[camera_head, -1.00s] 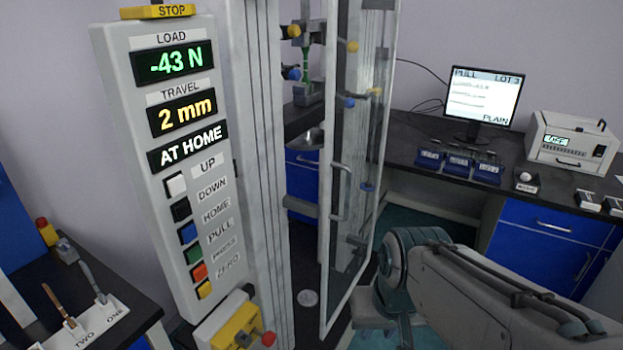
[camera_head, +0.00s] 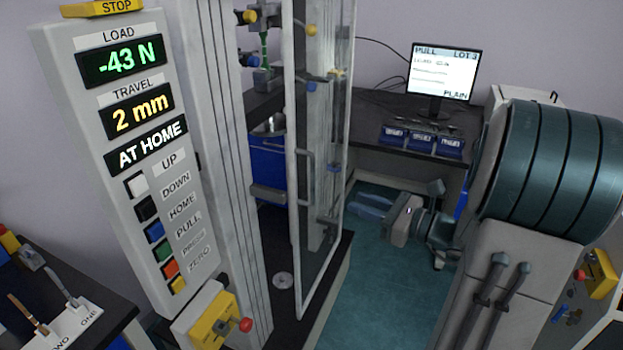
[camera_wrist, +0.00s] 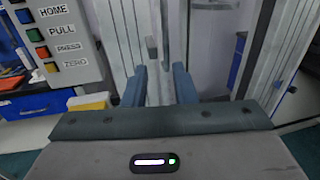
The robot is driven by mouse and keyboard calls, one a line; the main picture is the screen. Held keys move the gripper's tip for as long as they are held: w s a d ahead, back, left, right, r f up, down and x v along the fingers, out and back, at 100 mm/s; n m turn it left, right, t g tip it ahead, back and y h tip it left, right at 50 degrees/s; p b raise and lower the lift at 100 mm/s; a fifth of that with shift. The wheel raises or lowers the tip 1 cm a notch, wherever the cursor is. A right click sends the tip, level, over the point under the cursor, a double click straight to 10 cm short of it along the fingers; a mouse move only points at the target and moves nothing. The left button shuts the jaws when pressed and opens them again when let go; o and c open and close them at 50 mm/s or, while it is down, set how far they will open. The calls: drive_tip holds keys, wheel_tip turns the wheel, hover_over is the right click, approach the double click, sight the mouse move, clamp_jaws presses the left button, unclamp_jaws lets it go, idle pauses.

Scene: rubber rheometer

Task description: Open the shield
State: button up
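The shield (camera_head: 318,258) is a tall clear panel in a pale frame with a vertical handle (camera_head: 304,178). It stands at an angle beside the testing machine's column (camera_head: 222,170), with a gap between its near edge and the column. My gripper (camera_head: 362,206) is to the right of the shield, its fingers pointing left toward it. In the wrist view the two blue fingers (camera_wrist: 160,85) are apart, with pale upright framing beyond them. Nothing is clearly held between them. Whether a finger touches the shield cannot be told.
The control panel (camera_head: 125,150) reads -43 N, 2 mm, AT HOME. A yellow box with a red knob (camera_head: 215,318) juts out below it. A dark bench (camera_head: 375,155) with blue bins (camera_head: 422,140) and a monitor (camera_head: 443,75) stands behind. The floor (camera_head: 385,290) right of the shield is clear.

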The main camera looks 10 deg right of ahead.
sight(312, 201)
drive_tip(key=x, duration=0.4)
drive_tip(key=p+x, duration=0.1)
drive_tip(key=x, duration=0.4)
drive_tip(key=p+x, duration=0.1)
drive_tip(key=x, duration=0.3)
drive_tip(key=shift+w+d+r, duration=0.15)
drive_tip(key=shift+w, duration=0.4)
drive_tip(key=shift+c, duration=0.4)
clamp_jaws()
